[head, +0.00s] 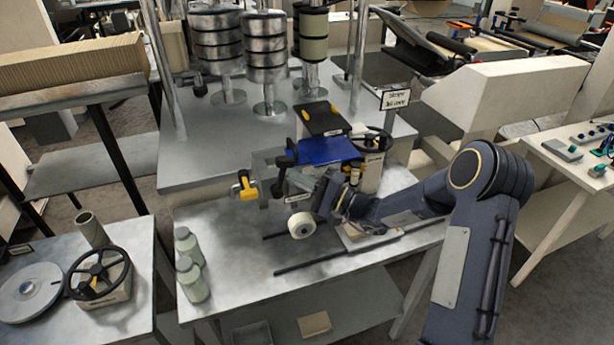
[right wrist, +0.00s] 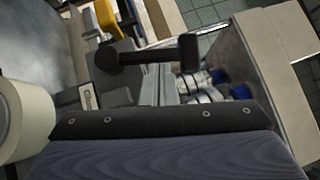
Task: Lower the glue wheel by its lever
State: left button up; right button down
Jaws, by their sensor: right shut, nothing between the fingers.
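The glue wheel (head: 301,225), a pale roller with a dark centre, sits low at the front of the machine unit. A pale rounded roller end, probably the same wheel, shows at the left edge of the right wrist view (right wrist: 22,118). A black lever with a rounded knob (right wrist: 150,55) crosses the right wrist view; it appears as a dark bar (head: 280,182) left of my gripper in the head view. My right gripper (head: 324,192) is shut and empty, just right of the lever and above the wheel. I cannot tell whether it touches the lever. My left gripper is out of view.
A yellow-handled part (head: 246,186) stands to the left. Dark rails run along the table.

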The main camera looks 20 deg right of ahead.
dwell(0.4)
jog(key=shift+a+r+n+h+b, duration=0.15)
jog(key=shift+n+h+b, duration=0.15)
jog(key=shift+b, duration=0.1)
jog(key=shift+a+g, duration=0.1)
jog(key=shift+g, duration=0.3)
jog(key=n+b, duration=0.1)
jog(key=a+n+g+h+b, duration=0.1)
jog(key=b, duration=0.1)
jog(key=shift+s+a+r, duration=0.1)
jog(key=shift+a+r, duration=0.05)
jog(key=shift+r, duration=0.25)
jog(key=a+n+g+h, duration=0.2)
jog(key=a+n+h, duration=0.3)
jog(key=a+h, duration=0.1)
jog(key=shift+a+g+b, duration=0.3)
jog(key=shift+a, duration=0.1)
jog(key=shift+s, duration=0.1)
